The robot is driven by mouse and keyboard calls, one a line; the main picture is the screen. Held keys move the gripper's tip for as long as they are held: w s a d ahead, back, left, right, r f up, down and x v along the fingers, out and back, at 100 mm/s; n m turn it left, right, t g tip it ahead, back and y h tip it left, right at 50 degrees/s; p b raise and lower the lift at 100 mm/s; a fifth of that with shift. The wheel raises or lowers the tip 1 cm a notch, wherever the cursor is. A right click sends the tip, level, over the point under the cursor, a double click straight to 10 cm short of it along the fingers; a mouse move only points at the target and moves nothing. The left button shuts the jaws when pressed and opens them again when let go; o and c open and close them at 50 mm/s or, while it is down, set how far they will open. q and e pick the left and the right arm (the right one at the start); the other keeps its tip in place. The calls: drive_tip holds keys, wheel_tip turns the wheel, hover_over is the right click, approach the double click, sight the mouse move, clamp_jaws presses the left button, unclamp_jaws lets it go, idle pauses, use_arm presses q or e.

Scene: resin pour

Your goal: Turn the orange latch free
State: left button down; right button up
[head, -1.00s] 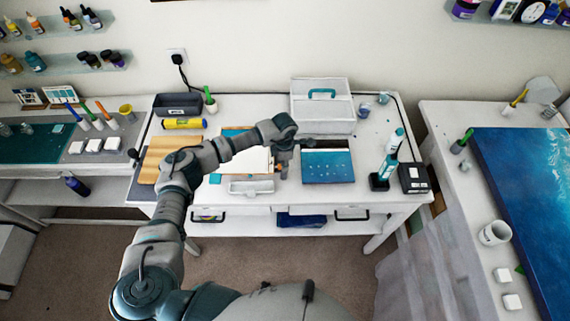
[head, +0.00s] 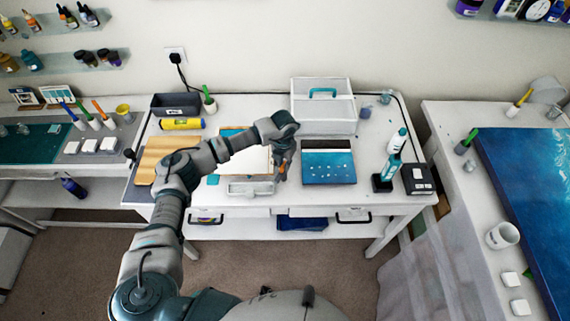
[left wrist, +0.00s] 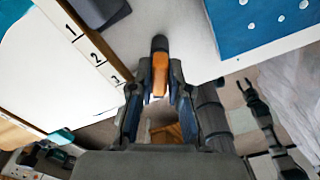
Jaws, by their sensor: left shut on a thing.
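The orange latch (left wrist: 160,75) shows in the left wrist view as a short orange piece below a dark round end. My left gripper (left wrist: 154,90) has its two fingers on either side of it and is shut on it. In the head view my left gripper (head: 281,170) points down at the right edge of the white board (head: 245,160), and only a speck of orange shows between its fingers. The fingers hide the latch's lower part and its mount.
A blue painted panel (head: 328,168) lies just right of the gripper. A white tray (head: 251,187) sits at the table's front edge. A clear box with a teal handle (head: 322,115) stands behind. Bottles (head: 393,150) and a dark box (head: 418,178) stand at right.

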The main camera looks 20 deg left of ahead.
sight(283, 165)
use_arm(q)
drive_tip(key=n, duration=0.3)
drive_tip(key=shift+s+f, duration=0.1)
drive_tip(key=shift+s, duration=0.05)
drive_tip(key=shift+n, duration=1.4)
drive_tip(key=shift+s+f, duration=0.1)
drive_tip(key=c, duration=1.1)
unclamp_jaws()
drive_tip(key=shift+r, duration=0.2)
drive_tip(key=shift+r, duration=0.2)
wheel_tip(283, 165, up, 11)
drive_tip(key=shift+r, duration=0.2)
